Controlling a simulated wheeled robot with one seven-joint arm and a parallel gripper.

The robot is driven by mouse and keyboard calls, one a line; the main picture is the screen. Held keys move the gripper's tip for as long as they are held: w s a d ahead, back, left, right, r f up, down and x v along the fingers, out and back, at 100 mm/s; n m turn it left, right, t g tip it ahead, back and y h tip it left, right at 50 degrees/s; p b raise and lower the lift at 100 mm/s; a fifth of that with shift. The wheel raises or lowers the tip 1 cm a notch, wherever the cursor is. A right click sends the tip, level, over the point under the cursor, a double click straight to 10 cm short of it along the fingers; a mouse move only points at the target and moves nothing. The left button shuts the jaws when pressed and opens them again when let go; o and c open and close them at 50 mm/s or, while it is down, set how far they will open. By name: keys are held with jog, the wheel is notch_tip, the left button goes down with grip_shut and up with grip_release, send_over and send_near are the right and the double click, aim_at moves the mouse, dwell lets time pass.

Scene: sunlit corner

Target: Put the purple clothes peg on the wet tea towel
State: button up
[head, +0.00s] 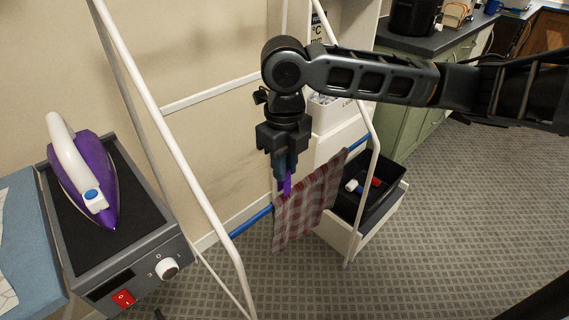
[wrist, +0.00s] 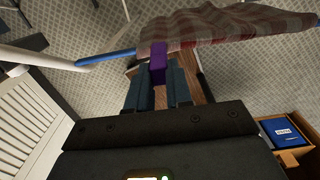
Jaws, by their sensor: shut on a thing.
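The purple clothes peg (head: 287,185) is between the fingertips of my gripper (head: 285,168), which is shut on it. In the wrist view the peg (wrist: 158,62) sticks out past my fingers (wrist: 160,85) and overlaps the near edge of the towel in the picture. The red-and-grey checked tea towel (head: 308,203) hangs over a blue rail (head: 252,221) of a white drying rack. The towel (wrist: 215,27) also shows in the wrist view. The peg is at the towel's upper left part; I cannot tell whether it touches the cloth.
The white rack frame (head: 178,128) stands around the rail. A purple iron (head: 83,178) rests on a dark-topped unit (head: 140,222) at left. A black crate (head: 396,183) on a white box stands right of the towel. Open carpet (head: 460,220) lies at right.

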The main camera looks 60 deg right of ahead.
jog(key=shift+f+b, duration=1.85)
jog(key=shift+f, duration=0.5)
dwell(0.4)
jog(key=o, duration=0.8)
jog(key=shift+o, duration=0.2)
jog(key=shift+r, duration=0.1)
jog(key=shift+r+p, duration=2.6)
jog(key=shift+r, duration=0.9)
jog(key=shift+f, duration=0.1)
